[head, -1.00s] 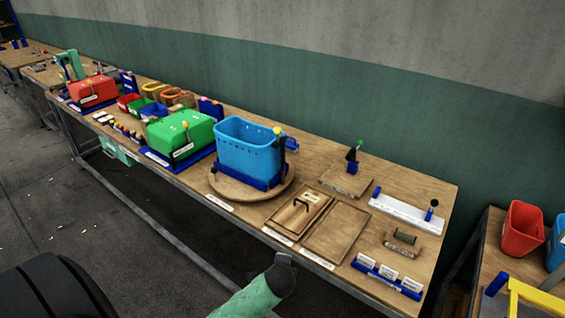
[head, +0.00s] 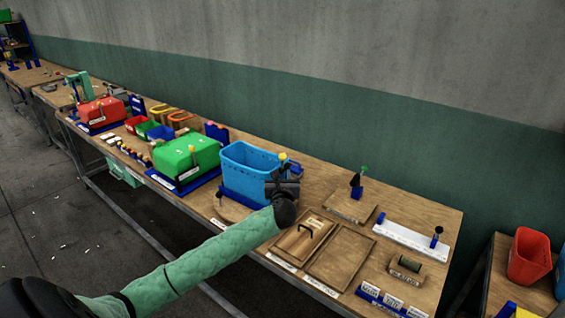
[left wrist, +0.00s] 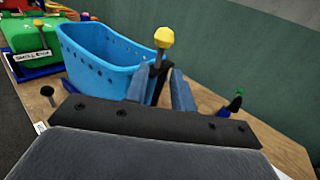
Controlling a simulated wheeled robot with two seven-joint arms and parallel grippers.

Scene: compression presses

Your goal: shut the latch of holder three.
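A blue bin (head: 243,172) stands in a dark blue holder on a round wooden turntable (head: 229,209). A dark upright lever with a yellow knob (head: 283,156) rises at its right end; this is probably the latch, though I cannot read a number. In the left wrist view, the yellow knob (left wrist: 163,38) and its stem stand between my finger lines, beyond or between the tips. My left gripper (head: 283,181) is in front of the lever. Its fingers (left wrist: 166,82) are apart, not visibly gripping the stem. It hides the lever's base and part of the holder. My right gripper is not in view.
A green box (head: 186,157) with its own yellow-knobbed lever stands left of the turntable. To the right are a wooden lidded tray (head: 303,238), a board with a green-tipped lever (head: 363,172) and a white rail (head: 403,235). A black-knobbed post (left wrist: 47,93) stands at the turntable's near side.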

